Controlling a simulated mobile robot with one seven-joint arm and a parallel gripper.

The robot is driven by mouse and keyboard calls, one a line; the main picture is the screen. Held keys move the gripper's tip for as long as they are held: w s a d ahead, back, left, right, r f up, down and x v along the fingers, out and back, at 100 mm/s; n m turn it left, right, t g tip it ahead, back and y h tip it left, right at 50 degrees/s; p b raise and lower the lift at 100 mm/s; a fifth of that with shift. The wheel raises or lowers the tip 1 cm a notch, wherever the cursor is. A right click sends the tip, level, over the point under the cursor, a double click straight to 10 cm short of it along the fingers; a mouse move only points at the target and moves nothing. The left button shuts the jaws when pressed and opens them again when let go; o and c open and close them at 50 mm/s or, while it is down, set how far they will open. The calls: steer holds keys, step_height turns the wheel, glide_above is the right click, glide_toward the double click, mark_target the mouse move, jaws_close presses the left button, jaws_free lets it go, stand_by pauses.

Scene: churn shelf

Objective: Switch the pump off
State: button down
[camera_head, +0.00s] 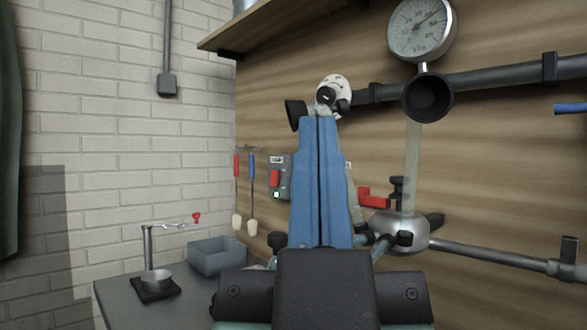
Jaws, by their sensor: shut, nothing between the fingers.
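A grey switch box (280,178) is fixed to the wooden wall, just left of my blue arm. It carries a red switch (275,178) in its middle and a small lit green lamp (277,194) below. A pale label is at its top. My arm stands in front of the wall and comes close to the box's right edge in the picture. Nothing covers the red switch. I cannot make out my gripper or its fingers; the arm hides what lies behind it. No pump body can be told for sure.
A round gauge (420,28) and dark pipe (490,78) are at upper right, with a silver vessel (400,232) and red lever (374,198) below. Red and blue handled tools (252,168) hang left of the box. A grey bin (217,256) stands on the bench (190,300).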

step_height(320, 180, up, 30)
steer(key=p, duration=2.7)
steer(key=shift+f, duration=0.25)
steer(key=shift+w, duration=0.1)
